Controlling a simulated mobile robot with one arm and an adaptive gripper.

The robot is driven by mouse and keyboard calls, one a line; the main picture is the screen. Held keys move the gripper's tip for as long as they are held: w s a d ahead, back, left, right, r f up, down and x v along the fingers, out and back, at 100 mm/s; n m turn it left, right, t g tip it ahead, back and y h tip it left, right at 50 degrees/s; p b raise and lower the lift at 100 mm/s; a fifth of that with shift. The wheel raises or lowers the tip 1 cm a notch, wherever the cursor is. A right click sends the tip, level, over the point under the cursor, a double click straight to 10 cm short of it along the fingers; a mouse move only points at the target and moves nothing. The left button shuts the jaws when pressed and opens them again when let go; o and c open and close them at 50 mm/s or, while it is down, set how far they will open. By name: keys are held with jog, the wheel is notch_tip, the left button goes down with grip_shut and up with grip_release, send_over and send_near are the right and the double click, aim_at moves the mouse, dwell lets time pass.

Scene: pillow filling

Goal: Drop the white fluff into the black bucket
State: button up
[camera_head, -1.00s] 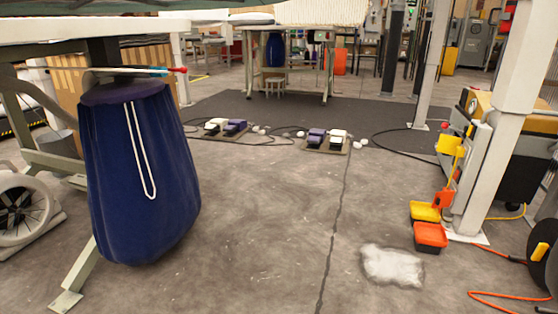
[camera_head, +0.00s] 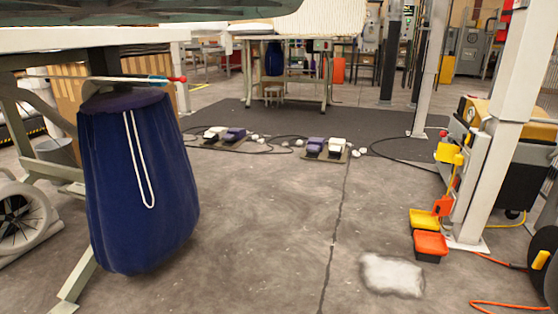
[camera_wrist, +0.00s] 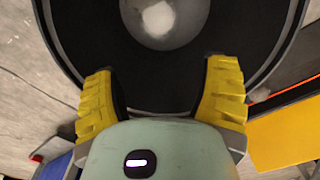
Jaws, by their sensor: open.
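My gripper (camera_wrist: 160,97) shows in the wrist view with its two yellow-padded fingers spread wide and nothing between them. Beyond the fingertips is the black bucket (camera_wrist: 85,45), seen from above as a dark round opening with a grey rim. A small piece of white fluff (camera_wrist: 158,17) shows inside the bucket's outline, on a round grey area near the top edge of the picture. I cannot tell how deep it lies. In the head view a patch of white fluff (camera_head: 392,274) lies on the concrete floor.
A dark blue bag (camera_head: 140,190) with a white cord hangs at the left. Orange hose crosses the floor there.

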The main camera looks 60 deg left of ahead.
notch_tip(320, 180, up, 7)
dwell(0.6)
